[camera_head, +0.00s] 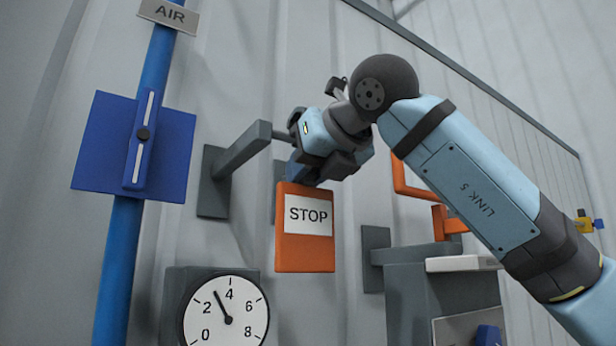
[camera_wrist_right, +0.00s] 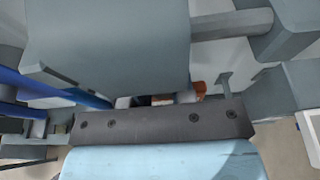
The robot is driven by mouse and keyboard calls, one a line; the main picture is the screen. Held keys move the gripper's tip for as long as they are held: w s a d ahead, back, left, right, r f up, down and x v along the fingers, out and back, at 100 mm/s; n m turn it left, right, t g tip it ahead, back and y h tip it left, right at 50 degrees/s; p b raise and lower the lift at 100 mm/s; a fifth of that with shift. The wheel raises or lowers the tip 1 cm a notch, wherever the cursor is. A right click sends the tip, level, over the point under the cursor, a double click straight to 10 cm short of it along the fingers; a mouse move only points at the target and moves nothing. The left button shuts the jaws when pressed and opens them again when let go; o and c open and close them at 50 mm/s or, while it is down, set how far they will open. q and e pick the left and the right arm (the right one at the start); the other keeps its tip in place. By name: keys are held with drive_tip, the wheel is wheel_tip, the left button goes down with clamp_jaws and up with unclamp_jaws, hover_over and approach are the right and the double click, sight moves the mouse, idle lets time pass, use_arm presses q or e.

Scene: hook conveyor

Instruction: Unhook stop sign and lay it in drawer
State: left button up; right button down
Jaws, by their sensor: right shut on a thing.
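The stop sign (camera_head: 305,252) is an orange plate with a white STOP label, upright below the hook arm in the head view. My right gripper (camera_head: 312,178) is at its top edge and is shut on it; the fingers hide the top of the sign. The grey hook arm (camera_head: 243,148) comes out from a wall plate at the left and ends beside the gripper. I cannot tell whether the sign still touches the hook. The wrist view does not show the sign clearly. My left gripper is not in view. No drawer can be made out for certain.
A blue pipe (camera_head: 118,270) with a blue plate (camera_head: 90,150) stands at the left. A dial gauge (camera_head: 226,312) is below the hook. A grey cabinet (camera_head: 410,300) and orange brackets (camera_head: 448,222) are at the right, partly behind my arm.

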drive_tip(key=shift+s+d+r, duration=0.15)
drive_tip(key=shift+d, duration=0.2)
drive_tip(key=shift+s+d+b, duration=0.55)
drive_tip(key=shift+s+d, duration=0.15)
drive_tip(key=shift+s, duration=0.35)
drive_tip(key=shift+s+d, duration=0.35)
drive_tip(key=shift+s, duration=0.05)
use_arm(q)
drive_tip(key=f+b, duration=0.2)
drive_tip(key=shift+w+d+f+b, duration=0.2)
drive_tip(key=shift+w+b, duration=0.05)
drive_tip(key=shift+b, duration=0.05)
use_arm(e)
drive_tip(key=s+d, duration=0.1)
drive_tip(key=s, duration=0.1)
drive_tip(key=s+d, duration=0.2)
drive_tip(key=shift+r, duration=0.1)
